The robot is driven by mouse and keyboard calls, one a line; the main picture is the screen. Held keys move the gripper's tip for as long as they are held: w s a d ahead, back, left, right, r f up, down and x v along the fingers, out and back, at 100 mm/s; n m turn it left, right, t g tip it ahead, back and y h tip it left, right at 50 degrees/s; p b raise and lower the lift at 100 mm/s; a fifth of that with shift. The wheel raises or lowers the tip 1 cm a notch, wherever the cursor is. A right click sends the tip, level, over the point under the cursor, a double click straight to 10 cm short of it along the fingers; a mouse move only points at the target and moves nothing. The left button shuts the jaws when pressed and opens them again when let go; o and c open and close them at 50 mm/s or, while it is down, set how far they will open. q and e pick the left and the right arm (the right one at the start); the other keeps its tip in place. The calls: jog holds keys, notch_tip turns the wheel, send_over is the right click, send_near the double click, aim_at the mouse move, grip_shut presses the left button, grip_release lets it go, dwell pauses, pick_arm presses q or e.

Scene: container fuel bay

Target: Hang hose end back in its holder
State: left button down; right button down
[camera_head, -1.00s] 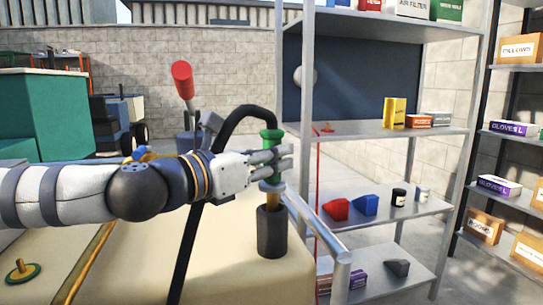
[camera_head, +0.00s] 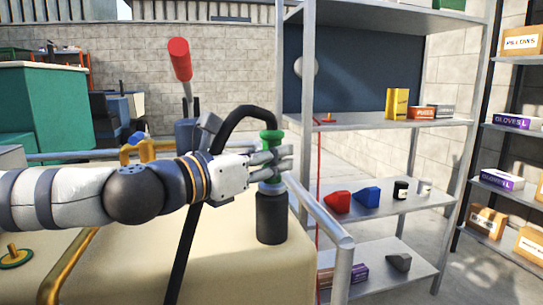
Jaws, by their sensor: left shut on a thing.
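The hose end has a green collar (camera_head: 271,136) with a black hose (camera_head: 236,113) curving out of its top and down to the left. My left gripper (camera_head: 280,163) is shut around the hose end just below the green collar. A dark grey cylindrical holder (camera_head: 271,218) stands upright on the beige top, directly under the gripper. The lower part of the hose end meets the holder's mouth; how deep it sits inside is hidden. My right gripper is not in view.
A metal rail (camera_head: 321,215) runs close to the right of the holder. Behind it stands a grey shelf (camera_head: 394,201) with funnels, jars and boxes. A red-handled lever (camera_head: 180,60) rises behind my left arm. A round cap (camera_head: 14,256) lies at the left on the beige top.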

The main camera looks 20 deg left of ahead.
pick_arm(q)
jog(key=shift+r, duration=0.15)
jog(key=c, duration=1.2)
grip_release()
jog(key=shift+c, duration=0.2)
jog(key=v, duration=1.2)
